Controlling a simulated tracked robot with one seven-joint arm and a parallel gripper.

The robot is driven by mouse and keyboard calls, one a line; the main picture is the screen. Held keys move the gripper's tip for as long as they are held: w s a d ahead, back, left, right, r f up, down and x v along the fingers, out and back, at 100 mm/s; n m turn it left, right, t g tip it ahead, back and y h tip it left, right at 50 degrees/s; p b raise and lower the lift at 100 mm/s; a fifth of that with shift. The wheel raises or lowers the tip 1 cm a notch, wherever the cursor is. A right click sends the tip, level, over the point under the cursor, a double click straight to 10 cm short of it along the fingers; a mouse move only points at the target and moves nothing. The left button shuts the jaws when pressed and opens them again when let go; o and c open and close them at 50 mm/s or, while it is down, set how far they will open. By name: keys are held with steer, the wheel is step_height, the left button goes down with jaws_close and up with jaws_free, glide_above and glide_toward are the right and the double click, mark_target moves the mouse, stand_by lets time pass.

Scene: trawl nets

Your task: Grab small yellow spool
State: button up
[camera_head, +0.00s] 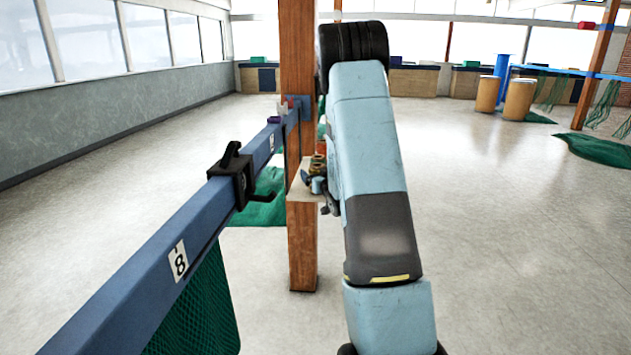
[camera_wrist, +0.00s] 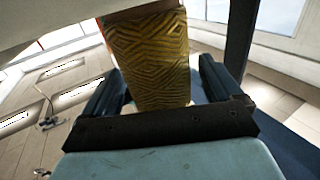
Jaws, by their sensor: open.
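A yellow-brown spool (camera_wrist: 148,58) with a wound, patterned surface fills the upper middle of the wrist view. My gripper (camera_wrist: 160,88) is open, with one finger on each side of the spool. A gap shows beside the right finger; I cannot tell whether the left finger touches. In the head view a small yellowish spool (camera_head: 318,162) sits by the wooden post, close to my gripper (camera_head: 316,185), which is partly hidden behind my arm.
A blue beam (camera_head: 130,275) with a black clamp (camera_head: 234,177) and hanging green net (camera_head: 200,310) runs along the left to a wooden post (camera_head: 298,60). Small items (camera_head: 281,108) rest on its far end.

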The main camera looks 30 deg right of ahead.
steer(key=shift+w, duration=0.2)
steer(key=shift+c, duration=0.2)
steer(key=c, duration=1.1)
